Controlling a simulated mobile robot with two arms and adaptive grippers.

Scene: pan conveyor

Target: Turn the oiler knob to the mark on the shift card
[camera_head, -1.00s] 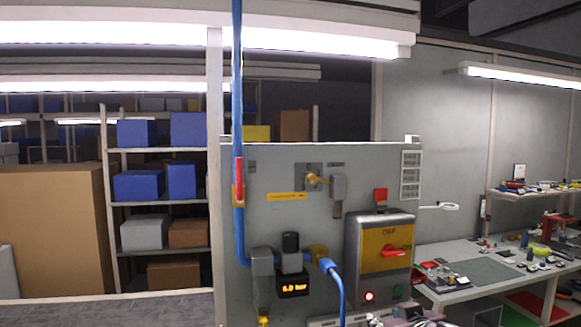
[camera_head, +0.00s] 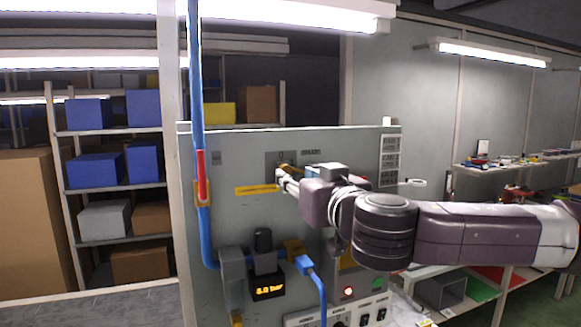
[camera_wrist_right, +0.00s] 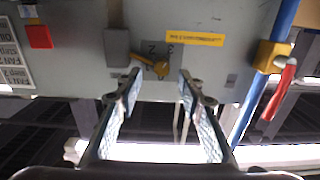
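A yellow pointer knob (camera_wrist_right: 152,66) sits on a small grey plate with digits, of which a 2 and a 3 show. I take it for the oiler knob. In the head view only a bit of the knob (camera_head: 283,168) shows behind my gripper. My right gripper (camera_wrist_right: 158,76) is open, its fingertips on either side of the knob and seemingly just short of it. It reaches the panel from the right in the head view (camera_head: 281,180). White printed sheets (camera_head: 390,160) hang at the panel's upper right; I cannot read a mark on them. My left gripper is not in view.
A grey box (camera_wrist_right: 117,45) sits close beside the knob. A yellow label (camera_wrist_right: 195,38) is on its other side. A blue pipe (camera_head: 196,120) with a red handle runs down the panel's left. A black-capped unit (camera_head: 263,243) and lit display (camera_head: 269,289) sit below.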

